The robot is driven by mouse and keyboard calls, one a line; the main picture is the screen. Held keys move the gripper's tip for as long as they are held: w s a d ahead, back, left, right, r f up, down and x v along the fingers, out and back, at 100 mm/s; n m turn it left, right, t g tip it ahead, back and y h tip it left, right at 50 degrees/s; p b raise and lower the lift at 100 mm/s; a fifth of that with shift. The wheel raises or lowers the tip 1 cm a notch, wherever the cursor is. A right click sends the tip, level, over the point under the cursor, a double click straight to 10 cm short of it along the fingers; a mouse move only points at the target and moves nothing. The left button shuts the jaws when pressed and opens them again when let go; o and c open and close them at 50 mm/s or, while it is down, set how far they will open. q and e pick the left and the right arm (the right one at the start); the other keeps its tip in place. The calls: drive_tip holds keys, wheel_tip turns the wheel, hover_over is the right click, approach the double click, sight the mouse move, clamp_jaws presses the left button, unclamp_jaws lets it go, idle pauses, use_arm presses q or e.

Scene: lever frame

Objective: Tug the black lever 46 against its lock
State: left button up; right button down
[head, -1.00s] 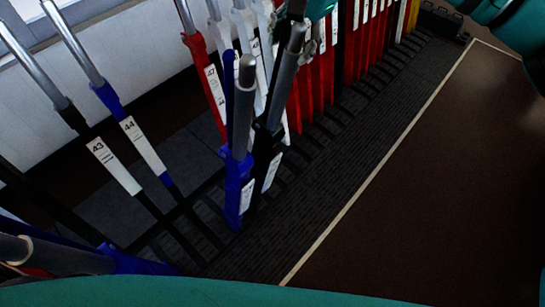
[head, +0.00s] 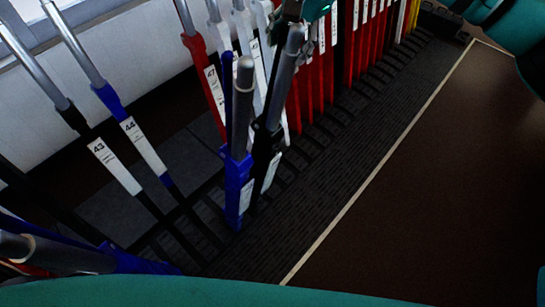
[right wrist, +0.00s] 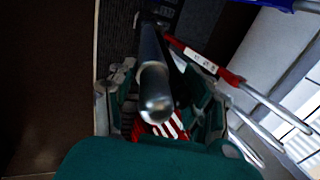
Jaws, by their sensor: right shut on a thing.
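A black lever (head: 268,142) with a bare metal handle stands in the head view, tilted out from the row, right beside a blue lever (head: 238,185). Its number plate is too small to read. My right gripper (head: 289,14) is at the top end of this handle, partly cut off by the upper picture edge. In the right wrist view the handle (right wrist: 155,95) points at the camera, between the fingers of my right gripper (right wrist: 160,108). The gripper is shut on the handle. My left gripper is not in view.
Black lever 43 (head: 115,166) and blue lever 44 (head: 143,146) lean back at the left. Red lever 47 (head: 211,85) and white levers stand close behind the black lever. Several red levers (head: 352,45) continue the row. The brown floor (head: 430,190) at right is clear.

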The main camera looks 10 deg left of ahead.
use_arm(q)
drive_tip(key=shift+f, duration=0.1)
use_arm(e)
drive_tip(key=shift+w+a+r, duration=0.2)
drive_tip(key=shift+w+r, duration=0.05)
drive_tip(key=shift+r, duration=0.3)
drive_tip(key=shift+d+f+b, duration=0.1)
drive_tip(key=shift+b, duration=0.25)
drive_tip(key=c, duration=0.9)
unclamp_jaws()
drive_tip(key=shift+a, duration=0.2)
drive_tip(key=shift+o, duration=1.2)
drive_tip(key=shift+w+a+f, duration=0.1)
drive_tip(key=shift+w+a, duration=0.1)
drive_tip(key=shift+o, duration=0.9)
drive_tip(key=shift+f, duration=0.1)
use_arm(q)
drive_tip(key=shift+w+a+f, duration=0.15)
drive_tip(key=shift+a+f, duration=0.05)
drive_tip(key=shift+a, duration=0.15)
use_arm(e)
drive_tip(key=shift+s, duration=0.1)
drive_tip(key=shift+s+d+f, duration=0.1)
drive_tip(key=shift+d, duration=0.1)
